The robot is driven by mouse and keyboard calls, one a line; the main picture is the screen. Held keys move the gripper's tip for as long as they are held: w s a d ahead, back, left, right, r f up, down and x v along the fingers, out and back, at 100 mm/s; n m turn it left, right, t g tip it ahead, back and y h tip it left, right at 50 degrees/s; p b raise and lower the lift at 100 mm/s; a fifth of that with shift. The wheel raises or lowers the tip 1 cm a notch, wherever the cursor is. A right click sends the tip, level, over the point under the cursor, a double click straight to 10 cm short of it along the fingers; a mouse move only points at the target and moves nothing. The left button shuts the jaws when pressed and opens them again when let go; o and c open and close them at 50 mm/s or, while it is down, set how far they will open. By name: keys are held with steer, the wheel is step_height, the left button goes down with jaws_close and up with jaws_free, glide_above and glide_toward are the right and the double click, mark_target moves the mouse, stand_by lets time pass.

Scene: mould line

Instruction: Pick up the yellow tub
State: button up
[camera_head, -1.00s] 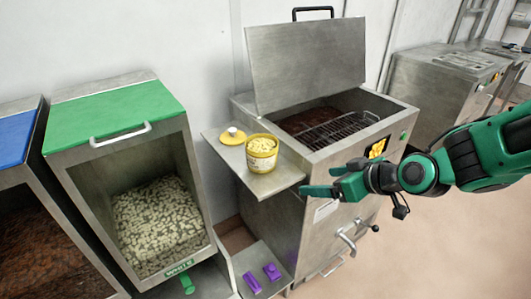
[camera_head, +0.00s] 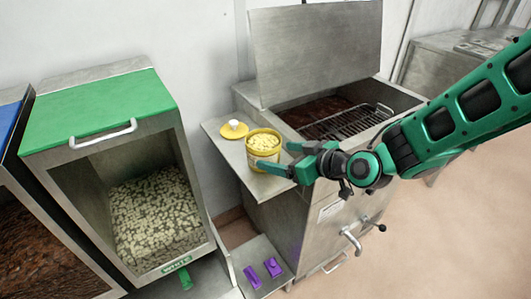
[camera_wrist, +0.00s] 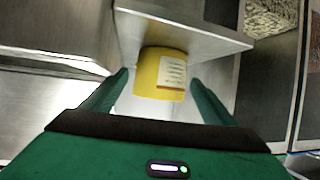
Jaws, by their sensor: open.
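The yellow tub (camera_head: 263,148) stands upright on a small metal side shelf (camera_head: 222,137) and is filled with pale yellow pieces.
An open metal machine (camera_head: 310,210) with a wire rack (camera_head: 350,121) stands right of the shelf. A bin with a green lid (camera_head: 95,110) holds pale pieces at left. Purple pieces (camera_head: 263,272) lie on a lower ledge. The wall is close behind.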

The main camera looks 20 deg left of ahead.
mark_target(261, 144)
steer(key=shift+x, duration=2.8)
steer(key=shift+r, duration=0.1)
steer(key=c, duration=1.1)
